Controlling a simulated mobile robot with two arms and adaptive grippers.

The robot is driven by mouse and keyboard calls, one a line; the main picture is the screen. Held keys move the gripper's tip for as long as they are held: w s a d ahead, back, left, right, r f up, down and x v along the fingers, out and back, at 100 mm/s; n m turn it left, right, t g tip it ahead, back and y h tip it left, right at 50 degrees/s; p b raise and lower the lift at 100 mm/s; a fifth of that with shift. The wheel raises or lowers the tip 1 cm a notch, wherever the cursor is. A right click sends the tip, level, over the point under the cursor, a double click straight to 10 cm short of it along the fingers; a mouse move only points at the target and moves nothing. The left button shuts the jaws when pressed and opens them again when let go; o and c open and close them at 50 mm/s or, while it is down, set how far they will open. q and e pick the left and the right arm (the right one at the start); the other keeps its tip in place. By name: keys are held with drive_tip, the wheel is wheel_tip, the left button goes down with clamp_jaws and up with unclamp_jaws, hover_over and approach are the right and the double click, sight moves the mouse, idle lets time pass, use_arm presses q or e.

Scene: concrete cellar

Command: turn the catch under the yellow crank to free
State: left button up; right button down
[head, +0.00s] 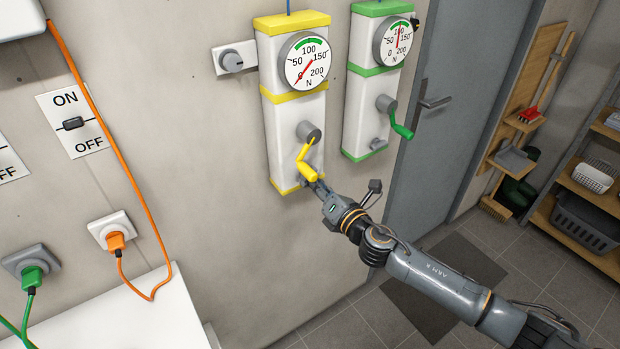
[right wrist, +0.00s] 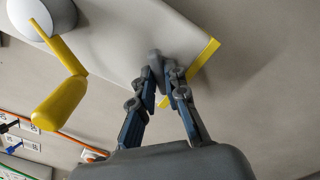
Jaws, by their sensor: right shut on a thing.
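The yellow-trimmed box (head: 297,124) is on the wall. Its yellow crank (head: 305,162) hangs down from a grey hub and also shows at the left of the right wrist view (right wrist: 60,104). The catch (right wrist: 154,58) is a small grey piece low on the box face, near the yellow bottom edge. My right gripper (head: 319,187) reaches in below the crank. In the right wrist view its fingertips (right wrist: 163,80) are closed around the catch. In the head view the gripper and crank handle mostly hide the catch, so its exact angle is unclear. My left gripper is not in view.
The yellow box's dial (head: 307,61) has its red needle near 0. A green-trimmed box (head: 372,95) with a green crank (head: 401,130) hangs just right. A grey door (head: 458,75) stands beyond. An orange cable (head: 110,132) and a white surface (head: 125,315) are left.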

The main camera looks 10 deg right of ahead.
drive_tip(key=n+p, duration=0.1)
drive_tip(key=n, duration=0.3)
drive_tip(key=n+p, duration=0.1)
drive_tip(key=n, duration=0.3)
drive_tip(key=shift+p, duration=0.3)
drive_tip(key=c, duration=1.2)
unclamp_jaws()
